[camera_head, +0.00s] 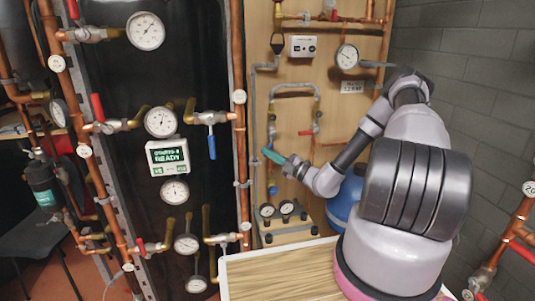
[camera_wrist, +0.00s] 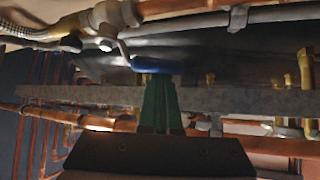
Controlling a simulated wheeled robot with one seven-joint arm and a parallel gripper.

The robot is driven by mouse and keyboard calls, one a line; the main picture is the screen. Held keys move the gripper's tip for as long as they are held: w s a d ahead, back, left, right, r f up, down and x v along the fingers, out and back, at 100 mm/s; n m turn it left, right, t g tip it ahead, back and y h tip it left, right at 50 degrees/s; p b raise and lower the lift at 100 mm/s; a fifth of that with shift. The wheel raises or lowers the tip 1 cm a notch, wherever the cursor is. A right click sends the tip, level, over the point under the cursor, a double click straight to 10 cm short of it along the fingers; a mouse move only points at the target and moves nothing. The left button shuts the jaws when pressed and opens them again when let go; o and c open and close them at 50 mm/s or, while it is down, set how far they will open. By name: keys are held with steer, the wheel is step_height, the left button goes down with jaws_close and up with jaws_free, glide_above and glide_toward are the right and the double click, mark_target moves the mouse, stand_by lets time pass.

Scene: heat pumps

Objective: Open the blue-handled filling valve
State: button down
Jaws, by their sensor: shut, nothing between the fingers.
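The filling valve's blue handle (camera_head: 211,147) hangs straight down from its brass and grey body on a short pipe, left of centre in the head view. In the wrist view the blue handle (camera_wrist: 157,65) lies just beyond the fingertips. My gripper (camera_head: 270,154) has green fingers and points left toward the handle, with a clear gap between them in the head view. In the wrist view my gripper (camera_wrist: 159,84) is shut and empty. Its tips overlap the handle's lower edge there, but I cannot tell touching from that view alone.
Copper pipe (camera_head: 240,120) runs upright between the handle and my gripper. A red-handled valve (camera_head: 98,107) is further left. A wooden tabletop (camera_head: 280,275) stands below, and a blue tank (camera_head: 345,200) is behind my arm.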

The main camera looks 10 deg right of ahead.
steer(key=d+n+g+h, duration=0.2)
steer(key=d+n+g, duration=0.1)
steer(key=shift+w+f+n, duration=0.1)
steer(key=shift+f+n, duration=0.2)
steer(key=shift+a+h, duration=0.1)
steer(key=shift+h, duration=0.2)
